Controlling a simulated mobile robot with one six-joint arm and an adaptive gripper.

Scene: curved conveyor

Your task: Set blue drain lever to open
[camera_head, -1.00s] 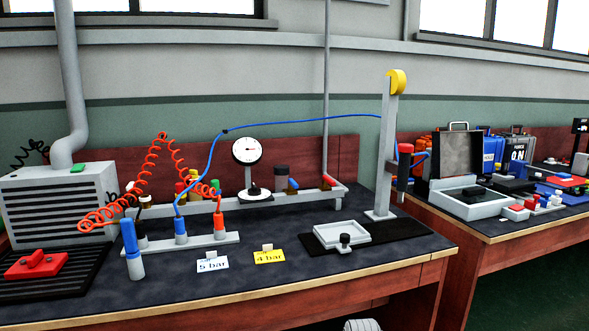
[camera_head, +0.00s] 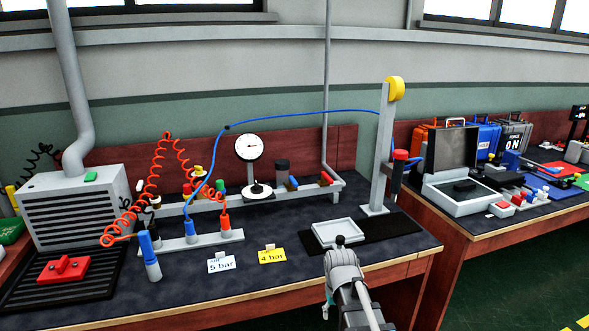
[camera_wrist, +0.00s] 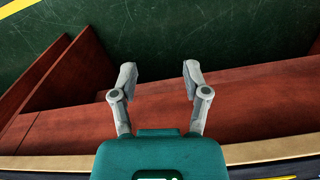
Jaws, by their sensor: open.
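A small blue piece (camera_head: 293,181), which looks like the blue drain lever, sits on the grey rail (camera_head: 308,191) at the back of the bench. It is beside a dark-capped bowl (camera_head: 282,171). It is too small to tell which way it is set. In the wrist view my gripper (camera_wrist: 158,82) is open and empty, with its two grey fingers apart above red wooden bench panels and green floor. In the head view part of my arm shows at the bottom right, in front of the bench and well apart from the blue piece.
A pressure gauge (camera_head: 249,148) stands left of the bowl, and a red lever (camera_head: 326,178) is to its right. A grey post (camera_head: 380,150), a blue hose (camera_head: 300,113) and a coiled orange hose (camera_head: 153,185) are obstacles. Cards and a grey tray (camera_head: 338,233) occupy the front.

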